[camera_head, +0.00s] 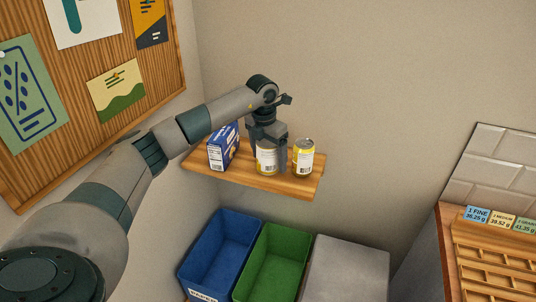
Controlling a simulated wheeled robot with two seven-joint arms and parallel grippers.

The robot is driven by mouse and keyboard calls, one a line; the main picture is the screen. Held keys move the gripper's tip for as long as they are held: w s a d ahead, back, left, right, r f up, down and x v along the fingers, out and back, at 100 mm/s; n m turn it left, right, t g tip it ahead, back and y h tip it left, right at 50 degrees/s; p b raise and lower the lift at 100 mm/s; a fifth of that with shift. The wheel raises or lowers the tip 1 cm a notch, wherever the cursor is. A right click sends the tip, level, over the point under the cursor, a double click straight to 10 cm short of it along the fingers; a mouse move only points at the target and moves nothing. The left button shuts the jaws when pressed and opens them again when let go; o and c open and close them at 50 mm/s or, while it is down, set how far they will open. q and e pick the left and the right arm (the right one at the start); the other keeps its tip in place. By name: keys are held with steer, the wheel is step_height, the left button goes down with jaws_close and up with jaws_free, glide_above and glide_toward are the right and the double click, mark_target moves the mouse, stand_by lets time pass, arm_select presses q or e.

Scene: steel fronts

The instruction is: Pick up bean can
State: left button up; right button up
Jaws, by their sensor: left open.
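A can with a pale label and yellow top band (267,161) stands on a small wooden wall shelf (251,180). A second can, yellow and white with a silver lid (303,157), stands to its right. The labels are too small to tell which one is the bean can. My left gripper (268,158) points down over the first can, with its fingers open on either side of it. The gripper hides the top of that can. I cannot tell whether the fingers touch it. My right gripper is not in view.
A blue box (223,149) stands on the shelf, left of the cans. Below the shelf are a blue bin (216,246), a green bin (272,262) and a grey block (345,268). A wooden compartment rack (497,262) with labels stands at right.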

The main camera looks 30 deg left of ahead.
arm_select(q)
steer(key=shift+c, duration=0.3)
steer(key=c, duration=1.4)
steer(key=shift+c, duration=0.2)
steer(key=shift+w+r+b, duration=0.1)
steer(key=shift+r+b, duration=0.4)
steer(key=shift+r, duration=0.35)
step_height(320, 180, up, 7)
steer(key=b, duration=0.2)
steer(key=shift+r+b, duration=0.1)
steer(key=shift+b, duration=0.25)
steer(key=shift+r, duration=0.6)
